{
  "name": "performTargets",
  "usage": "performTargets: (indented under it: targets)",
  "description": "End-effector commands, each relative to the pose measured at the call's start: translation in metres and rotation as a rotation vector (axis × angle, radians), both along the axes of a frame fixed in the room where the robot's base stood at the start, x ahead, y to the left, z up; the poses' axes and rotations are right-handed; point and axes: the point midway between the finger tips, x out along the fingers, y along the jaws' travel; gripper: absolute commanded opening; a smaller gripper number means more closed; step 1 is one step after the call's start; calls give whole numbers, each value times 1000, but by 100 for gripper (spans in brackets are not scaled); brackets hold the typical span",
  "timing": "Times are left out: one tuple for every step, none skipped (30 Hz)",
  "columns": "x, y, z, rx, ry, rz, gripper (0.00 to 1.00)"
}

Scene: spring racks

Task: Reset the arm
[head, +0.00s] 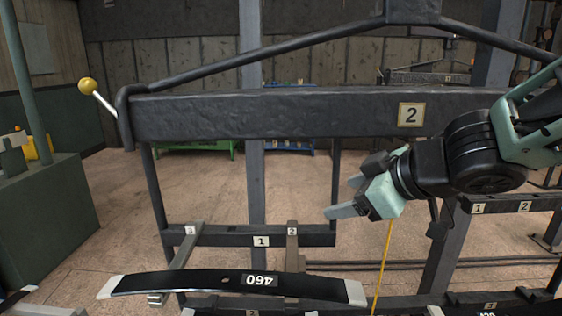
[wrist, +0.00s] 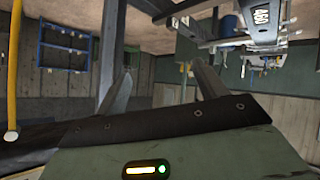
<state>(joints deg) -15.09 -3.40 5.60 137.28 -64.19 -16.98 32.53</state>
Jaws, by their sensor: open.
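My arm reaches in from the right side of the head view, in front of the big dark rack beam. My gripper (head: 342,197) points left at its end, below the beam. Its two fingers are apart with nothing between them. In the wrist view the fingers of my gripper (wrist: 162,84) also stand apart and empty. A black leaf spring (head: 215,281) marked 460 lies across the rack in the foreground, below and left of my gripper, not touching it.
The rack beam (head: 270,116) marked 2 spans the view close behind my arm. A lever with a yellow knob (head: 88,85) is at its left end. A yellow cord (head: 383,262) hangs below my gripper. A green cabinet (head: 45,220) stands at left. Open floor lies behind the rack.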

Motion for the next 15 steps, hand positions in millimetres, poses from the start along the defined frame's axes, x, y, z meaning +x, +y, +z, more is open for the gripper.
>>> performTargets:
  targets:
    - [-7,-2,-10,-27,33,-59,71]
    - [-11,-4,-17,-46,58,-96,71]
    - [-19,-7,-26,-75,95,-141,71]
    - [-27,-9,-34,-96,129,-172,71]
    - [-36,-12,-42,-121,165,-201,71]
    - [-49,-15,-52,-151,220,-236,71]
    - [-60,-17,-60,-178,263,-257,71]
    - [-72,-19,-68,-201,309,-275,71]
    - [-88,-21,-77,-232,370,-295,71]
    - [-101,-23,-84,-255,417,-307,71]
    - [-114,-24,-90,-275,461,-314,71]
    - [-131,-25,-96,-302,519,-321,71]
    - [-143,-25,-100,-319,562,-323,71]
    - [-155,-25,-104,-336,603,-324,71]
    - [-171,-26,-108,-357,658,-324,71]
